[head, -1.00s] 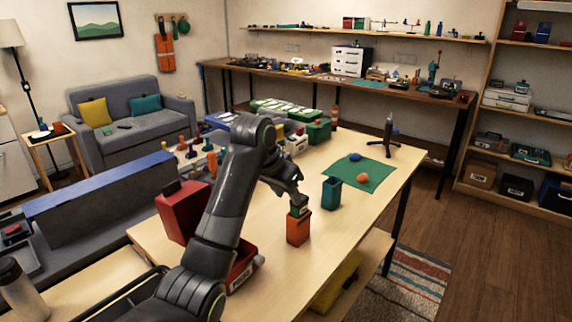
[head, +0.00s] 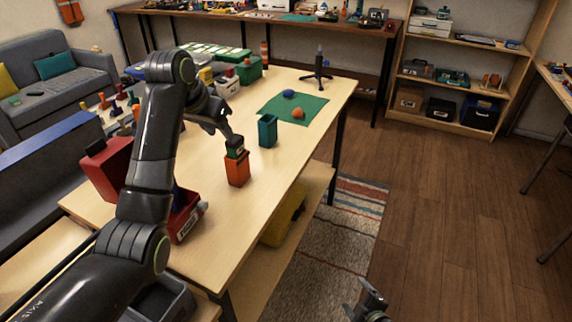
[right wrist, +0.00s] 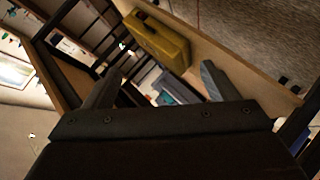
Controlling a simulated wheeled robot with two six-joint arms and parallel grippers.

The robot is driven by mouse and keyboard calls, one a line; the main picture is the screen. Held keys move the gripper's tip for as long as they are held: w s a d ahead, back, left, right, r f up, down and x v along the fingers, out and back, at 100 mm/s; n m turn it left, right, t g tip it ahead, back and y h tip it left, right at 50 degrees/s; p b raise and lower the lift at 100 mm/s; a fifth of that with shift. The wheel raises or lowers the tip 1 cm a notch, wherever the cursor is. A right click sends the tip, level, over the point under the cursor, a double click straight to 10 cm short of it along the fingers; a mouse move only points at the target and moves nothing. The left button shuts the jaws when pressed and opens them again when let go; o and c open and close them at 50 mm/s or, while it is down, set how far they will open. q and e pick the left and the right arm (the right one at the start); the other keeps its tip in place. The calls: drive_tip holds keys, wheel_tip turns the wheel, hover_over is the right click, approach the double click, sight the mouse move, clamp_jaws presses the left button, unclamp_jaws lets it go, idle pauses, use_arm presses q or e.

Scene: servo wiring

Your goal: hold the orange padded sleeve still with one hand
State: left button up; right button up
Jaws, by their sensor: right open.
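The orange padded sleeve (head: 237,171) stands upright on the light wooden table in the head view. A dark block with a green band (head: 235,153) sticks out of its top. My left gripper (head: 234,139) is right at the top of this block; its fingers are too small and dark to tell open from shut. My right gripper (head: 366,303) is low in the head view, out beyond the table's right edge and well apart from the sleeve. In the right wrist view my right gripper (right wrist: 160,88) is open and empty, its fingers spread.
A teal open container (head: 268,131) stands just right of the sleeve. A green mat (head: 314,108) holds a blue lump (head: 288,94) and an orange lump (head: 298,113). A red box (head: 108,165) is to the left.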

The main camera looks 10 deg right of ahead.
drive_tip(key=w+a+r+n+y, duration=0.4)
drive_tip(key=r+n, duration=0.4)
drive_tip(key=r, duration=0.2)
drive_tip(key=w+a+r+n+g+y, duration=0.1)
drive_tip(key=w+a+r+n+y, duration=0.2)
drive_tip(key=w+a+r+n, duration=0.2)
drive_tip(key=w+a+r+n+g+y, duration=0.1)
drive_tip(key=w+a+r+n+y, duration=0.3)
drive_tip(key=r+n, duration=0.6)
drive_tip(key=shift+w+a+r+n+y, duration=0.15)
drive_tip(key=shift+w+r, duration=0.2)
drive_tip(key=shift+r, duration=0.5)
drive_tip(key=shift+w+a+r+n+y, duration=0.1)
drive_tip(key=shift+w+r, duration=0.3)
drive_tip(key=shift+r, duration=0.4)
drive_tip(key=shift+w+a+r+n+y, duration=0.15)
drive_tip(key=shift+w+r, duration=0.2)
drive_tip(key=shift+r, duration=0.5)
drive_tip(key=n+g+h, duration=0.2)
drive_tip(key=n, duration=0.9)
approach(232, 165)
drive_tip(key=d, duration=0.5)
drive_tip(key=shift+g, duration=0.3)
drive_tip(key=x, duration=1.7)
drive_tip(key=shift+w+d, duration=0.1)
drive_tip(key=shift+d, duration=0.05)
